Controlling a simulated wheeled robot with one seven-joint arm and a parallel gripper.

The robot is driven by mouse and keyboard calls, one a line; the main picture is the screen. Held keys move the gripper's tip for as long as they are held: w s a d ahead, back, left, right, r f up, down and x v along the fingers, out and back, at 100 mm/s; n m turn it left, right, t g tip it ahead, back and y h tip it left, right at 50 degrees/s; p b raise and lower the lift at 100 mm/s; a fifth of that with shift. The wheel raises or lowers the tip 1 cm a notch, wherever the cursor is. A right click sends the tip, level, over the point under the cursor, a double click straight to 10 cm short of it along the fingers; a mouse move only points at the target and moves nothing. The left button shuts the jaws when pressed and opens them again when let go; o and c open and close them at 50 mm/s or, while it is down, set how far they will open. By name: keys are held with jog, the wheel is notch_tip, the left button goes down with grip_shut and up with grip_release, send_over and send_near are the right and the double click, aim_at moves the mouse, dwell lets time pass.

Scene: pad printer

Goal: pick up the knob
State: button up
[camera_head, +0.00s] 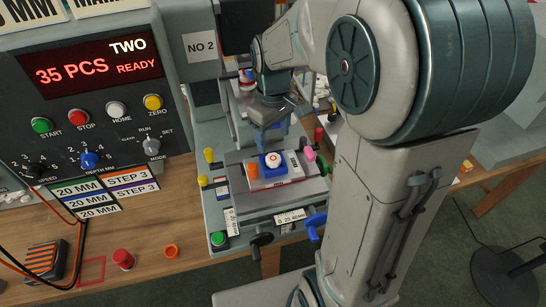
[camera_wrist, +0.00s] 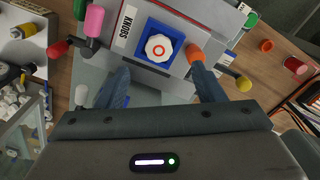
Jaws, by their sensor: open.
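The white knob (camera_wrist: 159,47) has a ribbed edge and a red ring on top. It sits in a square blue holder (camera_wrist: 178,31) on a grey plate labelled KNOBS. In the head view the knob (camera_head: 272,159) is on the pad printer's table, below my gripper (camera_head: 270,125). In the wrist view my gripper (camera_wrist: 162,78) is open and empty. Its fingers stand apart on either side, short of the knob and not touching it. The knob's top shows fully; its base is hidden in the holder.
An orange peg (camera_wrist: 196,54) stands close by the right finger, and a pink peg (camera_wrist: 94,20) is left of the holder. A yellow peg (camera_wrist: 243,84) is farther right. The printer's control panel (camera_head: 90,80) stands left. A red cylinder (camera_head: 123,259) and orange ring (camera_head: 171,251) lie on the wooden table.

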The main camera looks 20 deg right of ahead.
aim_at(274, 159)
notch_tip(274, 159, down, 8)
jog(key=shift+d+r+p, duration=0.15)
jog(key=shift+p, duration=0.4)
jog(key=c, duration=1.1)
